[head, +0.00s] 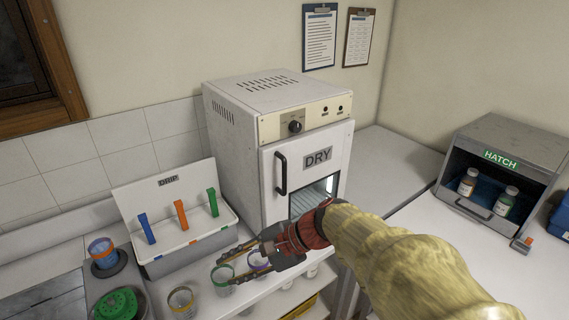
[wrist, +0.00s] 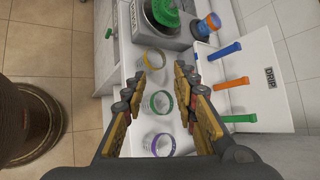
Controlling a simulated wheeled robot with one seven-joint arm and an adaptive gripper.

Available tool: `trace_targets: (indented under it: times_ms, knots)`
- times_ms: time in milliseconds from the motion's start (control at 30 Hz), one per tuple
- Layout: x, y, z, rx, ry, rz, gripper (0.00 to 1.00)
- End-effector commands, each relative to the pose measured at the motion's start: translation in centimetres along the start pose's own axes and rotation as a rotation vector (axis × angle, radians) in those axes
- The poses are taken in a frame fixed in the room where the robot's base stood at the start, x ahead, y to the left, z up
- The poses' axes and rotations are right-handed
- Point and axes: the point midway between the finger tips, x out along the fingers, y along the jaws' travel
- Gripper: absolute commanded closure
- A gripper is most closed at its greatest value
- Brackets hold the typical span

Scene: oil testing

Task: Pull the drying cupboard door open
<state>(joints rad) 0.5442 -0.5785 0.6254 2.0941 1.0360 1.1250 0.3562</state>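The white drying cupboard (head: 235,140), labelled DRY, stands on the counter in the head view. Its door (head: 272,205) looks shut, with a dark vertical handle (head: 280,173) on its left side. A lit rack shows through an opening or window low in the door; my arm partly covers this area. My gripper (head: 224,266) is below and to the left of the handle, apart from it, pointing left over the cups. Its fingers are spread with nothing held between them, as the wrist view (wrist: 155,75) also shows. The cupboard is not visible in the wrist view.
Cups with yellow (head: 181,300), green (head: 223,280) and purple (head: 258,262) rims stand below or close to my gripper. A DRIP rack (head: 185,240) with coloured clips stands left of the cupboard. A HATCH box (head: 500,145) with bottles stands at right.

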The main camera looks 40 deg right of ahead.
Motion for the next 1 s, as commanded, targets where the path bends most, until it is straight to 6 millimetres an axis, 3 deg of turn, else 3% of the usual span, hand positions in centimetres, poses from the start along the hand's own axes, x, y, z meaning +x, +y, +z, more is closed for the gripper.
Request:
trace_targets:
  times_ms: [33, 100, 233, 400, 500, 667, 1000]
  knots:
    - [-1.3, -2.6, -1.5, 0.148, -0.030, -0.088, 0.72]
    - [-3.0, -5.7, -3.9, 0.337, -0.082, -0.224, 0.72]
    - [-7.4, -10.2, -9.8, 0.645, -0.175, -0.486, 0.72]
    - [-13.3, -12.3, -16.4, 0.897, -0.276, -0.763, 0.72]
    - [-15.3, -12.3, -18.2, 0.963, -0.320, -0.856, 0.72]
    - [-15.9, -12.6, -19.0, 0.992, -0.344, -0.899, 0.72]
    - [-12.7, -16.3, -19.5, 0.989, -0.345, -0.894, 0.72]
